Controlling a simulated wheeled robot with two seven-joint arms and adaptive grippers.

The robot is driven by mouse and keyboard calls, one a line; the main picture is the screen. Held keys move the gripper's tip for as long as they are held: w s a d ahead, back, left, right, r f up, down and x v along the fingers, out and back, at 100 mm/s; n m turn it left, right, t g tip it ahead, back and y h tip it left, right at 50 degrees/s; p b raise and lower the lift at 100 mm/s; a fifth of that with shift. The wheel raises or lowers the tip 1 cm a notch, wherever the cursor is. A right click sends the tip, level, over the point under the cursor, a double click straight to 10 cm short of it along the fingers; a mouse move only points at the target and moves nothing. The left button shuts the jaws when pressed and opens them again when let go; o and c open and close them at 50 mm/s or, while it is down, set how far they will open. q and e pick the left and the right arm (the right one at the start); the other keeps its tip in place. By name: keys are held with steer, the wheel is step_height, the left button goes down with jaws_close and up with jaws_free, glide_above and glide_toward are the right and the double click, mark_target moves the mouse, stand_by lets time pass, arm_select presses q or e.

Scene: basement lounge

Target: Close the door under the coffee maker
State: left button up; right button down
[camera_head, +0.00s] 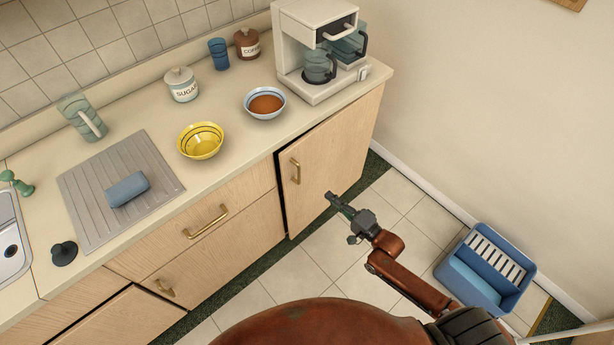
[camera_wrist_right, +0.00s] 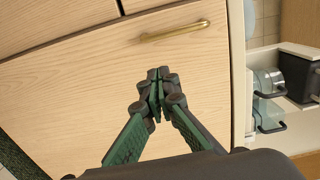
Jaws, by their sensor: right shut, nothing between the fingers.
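The coffee maker (camera_head: 318,50) stands on the counter at the back right corner. The wooden door (camera_head: 335,160) under it has a brass handle (camera_head: 295,170) near its left edge. A dark gap shows along the door's left and top edges, so it stands slightly ajar. My right gripper (camera_head: 331,197) is shut and empty, in front of the door and to the right of the handle. In the right wrist view its closed fingers (camera_wrist_right: 154,76) point at the door panel (camera_wrist_right: 75,95), with the handle (camera_wrist_right: 175,31) above. I cannot tell whether the fingertips touch the door. My left gripper is not in view.
A blue crate (camera_head: 487,268) sits on the tiled floor at the right, near the wall. A yellow bowl (camera_head: 200,141) and a white bowl (camera_head: 265,102) with brown contents stand on the counter. Drawers (camera_head: 205,222) are left of the door. Floor tiles before the door are clear.

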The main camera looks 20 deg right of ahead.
steer(key=b, duration=0.3)
glide_above(304, 174)
steer(key=s+a, duration=0.2)
steer(key=s, duration=0.2)
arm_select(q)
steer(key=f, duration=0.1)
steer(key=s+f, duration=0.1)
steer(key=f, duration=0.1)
arm_select(e)
steer(key=shift+s+d+r, duration=0.1)
steer(key=shift+d+r, duration=0.1)
steer(key=shift+r, duration=0.15)
